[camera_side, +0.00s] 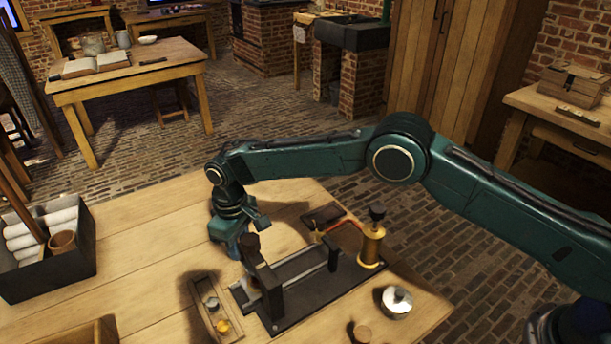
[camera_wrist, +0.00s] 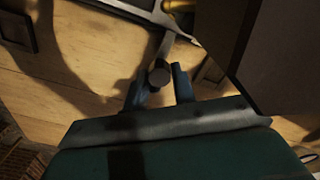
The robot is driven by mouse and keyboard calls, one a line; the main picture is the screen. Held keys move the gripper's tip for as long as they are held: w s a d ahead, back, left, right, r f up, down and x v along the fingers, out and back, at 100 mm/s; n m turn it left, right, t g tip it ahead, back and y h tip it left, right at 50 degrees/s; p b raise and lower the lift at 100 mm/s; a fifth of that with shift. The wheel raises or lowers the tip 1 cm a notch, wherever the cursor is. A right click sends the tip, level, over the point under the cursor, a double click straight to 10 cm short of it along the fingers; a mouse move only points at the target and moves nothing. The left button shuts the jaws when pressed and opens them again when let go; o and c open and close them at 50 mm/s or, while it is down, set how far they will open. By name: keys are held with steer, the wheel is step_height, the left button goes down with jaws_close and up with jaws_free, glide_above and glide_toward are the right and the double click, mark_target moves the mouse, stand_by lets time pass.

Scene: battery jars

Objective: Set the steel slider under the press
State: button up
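My gripper (camera_side: 236,250) points down at the left end of a dark base plate (camera_side: 325,292), behind the press's dark upright (camera_side: 268,290). In the wrist view my two blue fingers (camera_wrist: 160,84) stand apart, with a round dark end (camera_wrist: 159,73) of a grey steel rod between their tips. This looks like the steel slider's handle; whether the fingers press on it is unclear. The rod runs up to a pale bar (camera_wrist: 135,8). The press's dark block (camera_wrist: 285,60) fills the right of the wrist view. In the side view my gripper hides the handle.
A brass cylinder (camera_side: 371,246) with a black knob stands at the plate's right end. A small wooden tray (camera_side: 205,323) lies at front left, a steel lidded pot (camera_side: 397,301) at right. A dark box of white rolls (camera_side: 50,268) stands far left.

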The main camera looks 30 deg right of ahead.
steer(key=o, duration=0.3)
steer(key=shift+a, duration=0.35)
steer(key=shift+o, duration=0.5)
steer(key=shift+d, duration=0.1)
steer(key=shift+r, duration=0.15)
step_height(320, 180, up, 14)
steer(key=shift+f, duration=0.2)
steer(key=shift+r, duration=0.1)
